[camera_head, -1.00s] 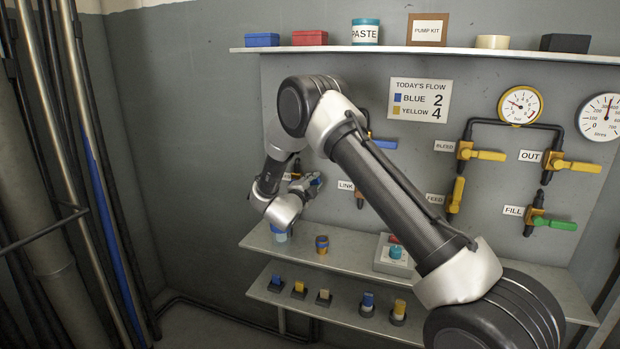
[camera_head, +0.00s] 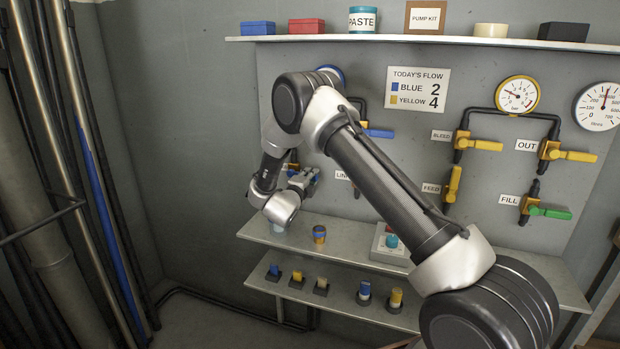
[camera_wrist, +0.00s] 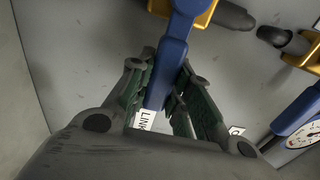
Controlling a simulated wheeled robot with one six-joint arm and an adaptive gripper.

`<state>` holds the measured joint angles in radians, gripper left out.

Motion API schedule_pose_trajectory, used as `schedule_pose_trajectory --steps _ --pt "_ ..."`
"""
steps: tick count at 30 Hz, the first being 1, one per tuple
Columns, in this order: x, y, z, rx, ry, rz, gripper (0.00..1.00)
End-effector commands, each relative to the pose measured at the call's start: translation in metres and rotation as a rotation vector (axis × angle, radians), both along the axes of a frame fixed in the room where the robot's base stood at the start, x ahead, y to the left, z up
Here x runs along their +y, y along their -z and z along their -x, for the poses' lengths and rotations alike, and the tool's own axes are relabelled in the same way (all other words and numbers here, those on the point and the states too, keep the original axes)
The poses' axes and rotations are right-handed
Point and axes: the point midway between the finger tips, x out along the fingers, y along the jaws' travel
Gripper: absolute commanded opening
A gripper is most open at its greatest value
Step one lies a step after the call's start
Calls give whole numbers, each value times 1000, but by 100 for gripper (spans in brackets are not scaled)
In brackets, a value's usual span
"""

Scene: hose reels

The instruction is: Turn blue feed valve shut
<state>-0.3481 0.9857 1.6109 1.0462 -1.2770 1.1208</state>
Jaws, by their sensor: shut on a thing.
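In the wrist view, a blue valve lever (camera_wrist: 178,60) runs down from a brass-coloured valve body (camera_wrist: 200,14) into my gripper (camera_wrist: 163,105). The green-padded fingers stand on both sides of the lever and are shut on it. In the head view, my gripper (camera_head: 304,180) is at the panel, left of the LINK label (camera_head: 342,176). The lever is mostly hidden there by my gripper and wrist. The label beside this valve is largely covered, so I cannot read it.
Another blue lever (camera_head: 378,132) sits up and right, behind my arm. Yellow BLEED (camera_head: 486,145), FEED (camera_head: 453,184) and OUT (camera_head: 575,156) levers and a green FILL lever (camera_head: 550,212) are further right. A shelf (camera_head: 335,247) with small items lies below my gripper.

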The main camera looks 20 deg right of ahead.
Motion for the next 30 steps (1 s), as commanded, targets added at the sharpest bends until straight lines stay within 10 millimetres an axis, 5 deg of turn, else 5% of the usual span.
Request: schedule_pose_trajectory --steps 1,2,3,6,17,30 --pt "0 2 1 4 1 -3 0" --pt "0 2 1 4 1 -3 22" --pt "0 3 1 4 1 -3 29" --pt "0 2 1 4 1 -2 43" --pt "3 1 4 2 -1 0 43" --pt "55 1 74 4 -3 0 43"
